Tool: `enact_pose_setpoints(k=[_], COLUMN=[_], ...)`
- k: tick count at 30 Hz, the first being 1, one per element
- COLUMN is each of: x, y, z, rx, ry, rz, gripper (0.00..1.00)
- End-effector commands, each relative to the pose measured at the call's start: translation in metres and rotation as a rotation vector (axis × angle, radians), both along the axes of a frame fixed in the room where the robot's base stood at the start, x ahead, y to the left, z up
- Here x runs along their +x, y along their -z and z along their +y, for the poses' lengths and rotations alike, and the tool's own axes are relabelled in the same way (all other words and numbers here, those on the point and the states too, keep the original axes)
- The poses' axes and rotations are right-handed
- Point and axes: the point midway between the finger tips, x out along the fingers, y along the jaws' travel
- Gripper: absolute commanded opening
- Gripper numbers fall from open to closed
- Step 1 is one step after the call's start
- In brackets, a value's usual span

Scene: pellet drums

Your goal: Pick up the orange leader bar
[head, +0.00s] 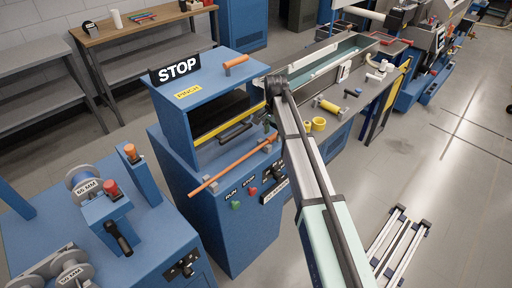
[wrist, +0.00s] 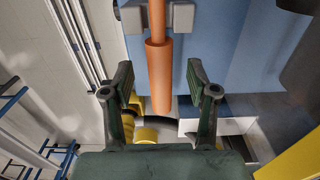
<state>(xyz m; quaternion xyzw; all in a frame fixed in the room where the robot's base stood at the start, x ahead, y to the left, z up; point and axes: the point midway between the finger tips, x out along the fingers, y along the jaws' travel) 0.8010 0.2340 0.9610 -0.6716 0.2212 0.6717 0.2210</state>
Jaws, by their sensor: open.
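The orange leader bar (head: 230,167) lies slanted along the front of the blue machine marked STOP, resting in small grey supports. In the wrist view the bar (wrist: 160,75) runs down from the top, through grey bracket blocks (wrist: 157,17), to a thicker end. My gripper (wrist: 160,80) is open, with one dark finger on each side of that thick end. Gaps show on both sides, so the fingers do not appear to touch it. In the head view my arm hides much of the gripper and the bar's right end.
The blue STOP machine (head: 235,225) has buttons and labels below the bar. A shorter orange handle (head: 236,62) sits on its top. Yellow rings (head: 318,124) lie on the bench to the right. A blue spool stand (head: 150,215) is at left.

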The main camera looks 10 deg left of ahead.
Motion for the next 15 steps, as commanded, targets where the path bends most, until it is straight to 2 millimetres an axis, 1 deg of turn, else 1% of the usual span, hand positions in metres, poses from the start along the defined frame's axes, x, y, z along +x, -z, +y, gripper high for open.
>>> enact_pose_setpoints(k=[4,11,14,15], x=[0.0,0.0,0.0,0.0], y=[0.012,0.014,0.014,0.014], z=[0.0,0.0,0.0,0.0], rx=[0.0,0.0,0.0,0.0], ry=[0.0,0.0,0.0,0.0], rz=[0.0,0.0,0.0,0.0], gripper=[0.58,0.58,0.26,0.12])
